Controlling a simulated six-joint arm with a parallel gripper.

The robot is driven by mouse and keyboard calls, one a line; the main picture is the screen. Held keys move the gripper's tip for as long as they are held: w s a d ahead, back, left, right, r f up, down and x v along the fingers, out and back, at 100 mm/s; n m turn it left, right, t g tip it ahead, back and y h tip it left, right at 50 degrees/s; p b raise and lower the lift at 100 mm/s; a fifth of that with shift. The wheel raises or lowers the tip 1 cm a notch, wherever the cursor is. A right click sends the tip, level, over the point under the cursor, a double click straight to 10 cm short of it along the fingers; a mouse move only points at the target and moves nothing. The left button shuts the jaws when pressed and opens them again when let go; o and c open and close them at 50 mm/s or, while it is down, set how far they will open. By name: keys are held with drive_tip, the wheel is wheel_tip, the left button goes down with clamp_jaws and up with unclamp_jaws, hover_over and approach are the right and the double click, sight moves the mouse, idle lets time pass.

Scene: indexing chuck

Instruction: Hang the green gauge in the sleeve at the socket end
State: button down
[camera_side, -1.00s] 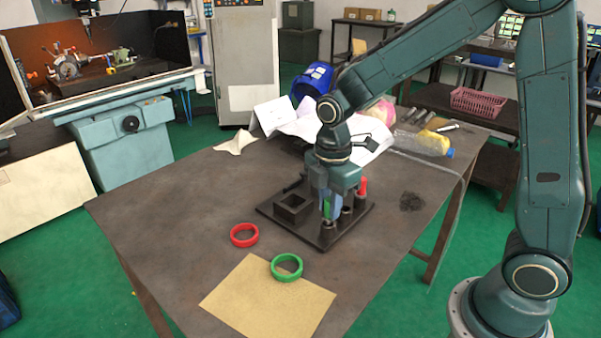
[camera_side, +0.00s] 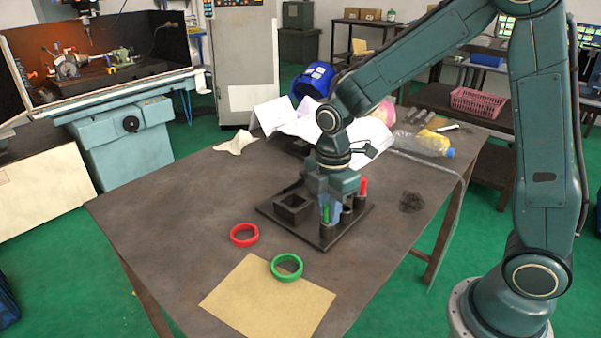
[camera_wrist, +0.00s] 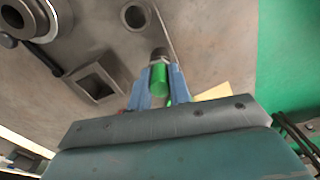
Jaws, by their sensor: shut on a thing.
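The green gauge (camera_side: 325,214) is upright between the blue fingers of my gripper (camera_side: 332,213), which is shut on it. Its green body (camera_wrist: 158,80) also shows between the fingertips (camera_wrist: 160,85) in the wrist view, with a dark end beyond it. A red gauge (camera_side: 363,187) stands behind my gripper, at the plate's far right.
A square block with a square hole (camera_side: 292,208) stands on the plate (camera_side: 350,229), left of my gripper. A round part with a lever (camera_wrist: 28,22) shows in the wrist view. A red ring (camera_side: 244,235) and green ring (camera_side: 286,268) lie nearer; the table's left side is clear.

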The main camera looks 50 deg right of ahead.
drive_tip(key=shift+f, duration=0.1)
drive_tip(key=c, duration=1.2)
unclamp_jaws()
wheel_tip(320, 180, up, 14)
drive_tip(key=shift+s, duration=0.1)
drive_tip(key=s+d+r+m+t, duration=0.2)
drive_tip(key=s+m+t, duration=0.3)
drive_tip(key=s+m, duration=1)
drive_tip(key=shift+s+d+m+t, duration=0.2)
drive_tip(key=shift+s+m+t, duration=0.15)
drive_tip(key=shift+s, duration=0.85)
